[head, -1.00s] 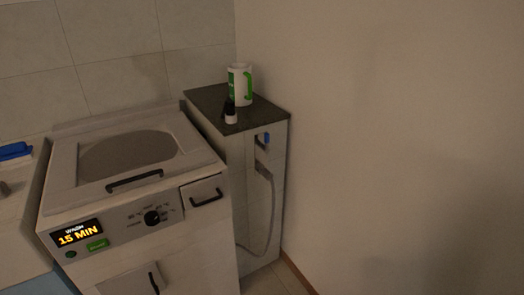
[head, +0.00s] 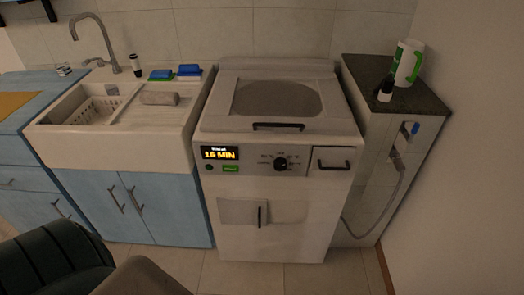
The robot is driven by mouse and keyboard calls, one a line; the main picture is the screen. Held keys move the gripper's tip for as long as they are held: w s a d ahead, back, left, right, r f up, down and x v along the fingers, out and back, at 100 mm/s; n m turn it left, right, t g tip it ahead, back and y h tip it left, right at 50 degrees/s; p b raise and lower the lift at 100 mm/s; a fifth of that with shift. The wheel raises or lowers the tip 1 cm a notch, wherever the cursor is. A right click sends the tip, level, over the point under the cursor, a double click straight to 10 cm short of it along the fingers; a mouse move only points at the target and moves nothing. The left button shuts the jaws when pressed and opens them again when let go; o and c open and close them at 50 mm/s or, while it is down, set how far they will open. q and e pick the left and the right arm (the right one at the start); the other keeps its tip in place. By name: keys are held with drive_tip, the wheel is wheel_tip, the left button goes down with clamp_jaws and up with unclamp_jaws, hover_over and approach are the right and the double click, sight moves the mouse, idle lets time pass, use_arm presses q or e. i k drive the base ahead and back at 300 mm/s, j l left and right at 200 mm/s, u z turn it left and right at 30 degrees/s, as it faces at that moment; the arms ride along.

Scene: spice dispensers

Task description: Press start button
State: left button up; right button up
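A white washing machine (head: 263,215) stands against the tiled wall in the middle of the head view. Its front panel has a lit display (head: 220,153) with yellow text giving minutes. Just below the display is a green button (head: 230,168) with a label too small to read. A small round dark green spot (head: 209,167) sits to its left. A black dial (head: 280,164) is to the right of the button. The lid on top, with a black handle (head: 278,126), is down. Neither of my grippers is in view.
A white sink (head: 165,148) over blue cabinets (head: 165,205) adjoins on the left. A narrow dark-topped counter (head: 365,75) stands on the right with a white-and-green jug (head: 407,62) and small bottle (head: 385,90). A dark ribbed object (head: 55,258) fills the lower left.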

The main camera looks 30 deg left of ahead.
sight(225, 168)
drive_tip(key=u, duration=1.3)
